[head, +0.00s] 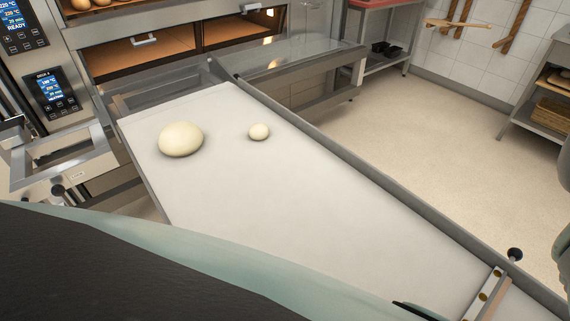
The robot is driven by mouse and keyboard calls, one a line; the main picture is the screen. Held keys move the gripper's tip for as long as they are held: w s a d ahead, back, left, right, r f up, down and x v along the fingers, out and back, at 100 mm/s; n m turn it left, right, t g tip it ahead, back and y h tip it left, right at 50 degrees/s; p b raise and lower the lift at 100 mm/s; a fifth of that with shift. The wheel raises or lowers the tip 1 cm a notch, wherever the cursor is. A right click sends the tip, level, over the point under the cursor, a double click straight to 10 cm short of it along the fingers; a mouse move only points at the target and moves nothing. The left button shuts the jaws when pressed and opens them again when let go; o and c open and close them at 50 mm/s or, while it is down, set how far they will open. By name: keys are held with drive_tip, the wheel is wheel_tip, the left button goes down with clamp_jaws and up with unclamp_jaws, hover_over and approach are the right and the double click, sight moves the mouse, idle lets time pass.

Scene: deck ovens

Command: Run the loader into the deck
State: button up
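The loader (300,200) is a long pale belt bed between grey metal side rails. It runs from the lower right up to the front of the oven at the upper left. A large round dough piece (180,139) and a small one (259,131) lie apart near its oven end. A metal crossbar with brass studs (485,293) and a black knob (515,255) are at its near right end. The lit deck (180,50) is behind the loader's far end; whether the loader reaches inside is unclear. My gripper is not in view; my own body covers the lower left.
A glass-topped metal frame (310,60) juts out right of the loader. Control panels (52,92) and another metal frame (65,160) are at left. A red-topped table (385,5) and a shelf rack (540,90) stand farther off. The floor (430,120) right of the loader is clear.

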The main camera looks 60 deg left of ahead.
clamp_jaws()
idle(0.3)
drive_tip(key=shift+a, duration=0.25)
